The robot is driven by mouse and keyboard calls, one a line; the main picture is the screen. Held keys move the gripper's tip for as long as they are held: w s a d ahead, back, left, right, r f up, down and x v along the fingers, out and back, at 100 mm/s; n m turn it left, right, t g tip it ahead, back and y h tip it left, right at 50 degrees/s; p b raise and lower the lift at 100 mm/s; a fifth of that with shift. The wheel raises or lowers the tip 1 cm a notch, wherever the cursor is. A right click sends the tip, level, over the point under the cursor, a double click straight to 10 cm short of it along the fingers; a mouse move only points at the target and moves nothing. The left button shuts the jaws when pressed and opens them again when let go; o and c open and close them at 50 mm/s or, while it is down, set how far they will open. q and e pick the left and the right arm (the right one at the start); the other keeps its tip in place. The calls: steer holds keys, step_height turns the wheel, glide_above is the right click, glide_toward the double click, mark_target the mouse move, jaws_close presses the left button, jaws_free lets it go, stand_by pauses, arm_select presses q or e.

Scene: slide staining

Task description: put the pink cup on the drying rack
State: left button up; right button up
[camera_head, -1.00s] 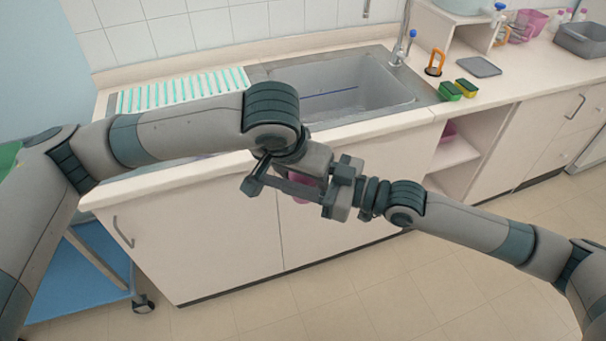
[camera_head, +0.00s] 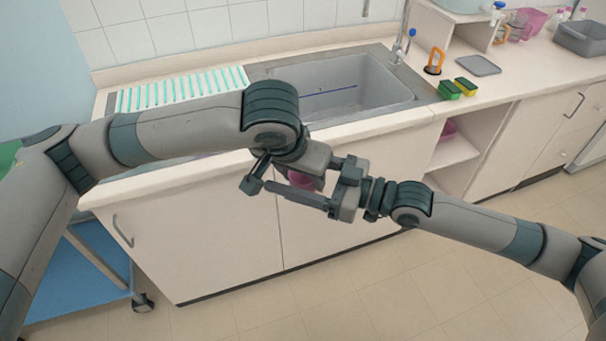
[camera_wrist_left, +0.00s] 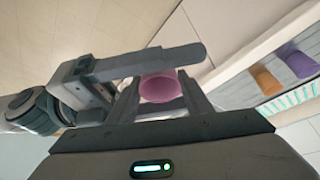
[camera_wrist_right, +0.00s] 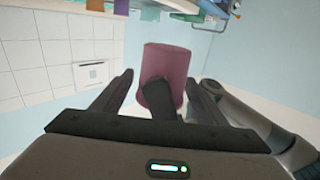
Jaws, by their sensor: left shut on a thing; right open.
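The pink cup (camera_head: 302,181) is held in the air in front of the sink cabinet, mostly hidden by the grippers. My left gripper (camera_wrist_left: 160,95) is shut on the pink cup, which shows between its fingers in the left wrist view (camera_wrist_left: 160,88). My right gripper (camera_wrist_right: 167,82) is open, its fingers spread on both sides of the cup (camera_wrist_right: 168,62) with visible gaps. A dark left finger lies in front of the cup there. The drying rack (camera_head: 185,92), white with teal bars, is on the counter left of the sink; my left arm covers its front part.
The sink basin (camera_head: 335,90) is right of the rack. Orange (camera_wrist_left: 266,80) and purple (camera_wrist_left: 298,62) cups stand near the rack in the left wrist view. Sponges (camera_head: 450,90), a tap (camera_head: 402,48) and a grey mat (camera_head: 478,66) are further right. A blue cart (camera_head: 85,275) is lower left.

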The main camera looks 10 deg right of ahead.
steer(key=v, duration=1)
steer(key=shift+d, duration=0.35)
steer(key=shift+s, duration=0.1)
